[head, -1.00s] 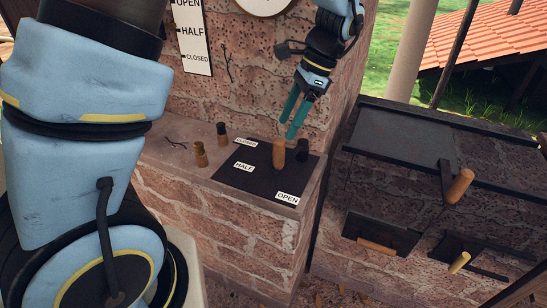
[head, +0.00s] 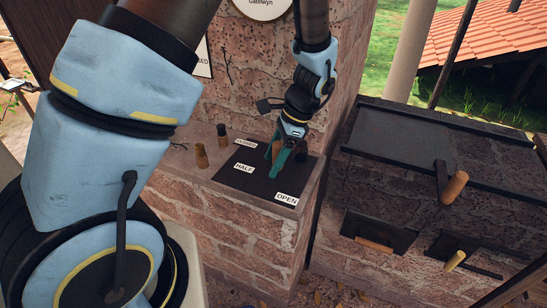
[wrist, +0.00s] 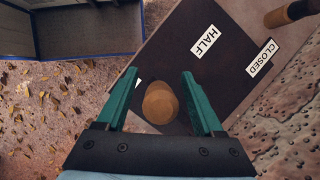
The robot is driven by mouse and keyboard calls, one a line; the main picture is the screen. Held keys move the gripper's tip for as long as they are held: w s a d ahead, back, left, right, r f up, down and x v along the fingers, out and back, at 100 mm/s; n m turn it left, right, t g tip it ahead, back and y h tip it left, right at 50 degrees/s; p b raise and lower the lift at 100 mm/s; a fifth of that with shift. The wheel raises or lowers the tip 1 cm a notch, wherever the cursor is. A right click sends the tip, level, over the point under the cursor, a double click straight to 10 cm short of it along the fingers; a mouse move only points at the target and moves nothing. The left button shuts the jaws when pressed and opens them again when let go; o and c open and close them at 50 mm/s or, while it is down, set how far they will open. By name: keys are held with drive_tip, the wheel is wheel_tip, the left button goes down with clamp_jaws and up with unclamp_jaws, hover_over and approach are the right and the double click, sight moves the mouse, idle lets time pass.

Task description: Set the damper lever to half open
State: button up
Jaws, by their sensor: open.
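The damper lever has a round wooden handle (head: 281,153) and stands on a dark plate (head: 232,178) on the brick ledge. The plate carries white labels: CLOSED (head: 246,143) at the back, HALF (head: 244,168) at the left and OPEN (head: 286,197) at the front. My gripper (head: 278,160) is open, its teal fingers reaching down around the handle. In the wrist view the handle (wrist: 160,103) shows end-on between the two fingers, with gaps on both sides. The HALF label (wrist: 204,41) and CLOSED label (wrist: 261,57) lie beyond the right finger. The lever's foot is hidden.
A dark knob (head: 301,148) stands close behind the gripper. The brick wall rises behind. A brick stove with a wooden-handled lever (head: 454,187) stands at the right.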

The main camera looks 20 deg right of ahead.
clamp_jaws()
idle(0.5)
idle(0.8)
